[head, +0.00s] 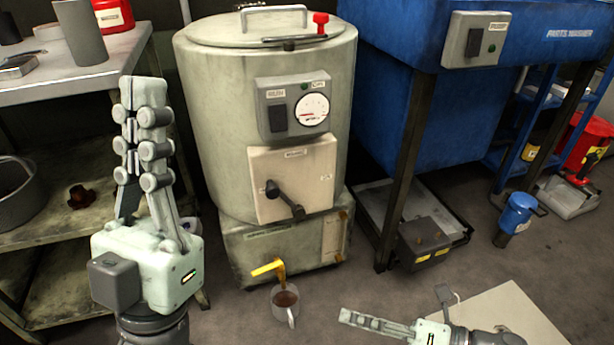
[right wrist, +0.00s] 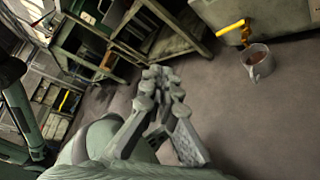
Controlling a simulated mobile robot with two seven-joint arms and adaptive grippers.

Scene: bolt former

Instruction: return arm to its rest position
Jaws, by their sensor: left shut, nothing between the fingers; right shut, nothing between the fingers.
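My left gripper (head: 131,90) stands upright at the left of the head view, in front of the shelf unit. Its fingers are shut and empty. My right gripper (head: 343,315) lies low at the bottom of the head view, pointing left, shut and empty. It also shows in the right wrist view (right wrist: 156,74) with its fingertips together. A mug (head: 286,303) with brown liquid stands under the yellow tap (head: 268,268) of the cylindrical tank (head: 222,120). The right gripper is to the right of the mug and apart from it. The mug also shows in the right wrist view (right wrist: 258,62).
The blue parts washer (head: 400,110) stands right of the tank, with a grey pedal box (head: 432,243) below it. A blue can (head: 515,215) stands on the floor at the right. A metal worktable (head: 85,60) is at the left. Floor around the mug is clear.

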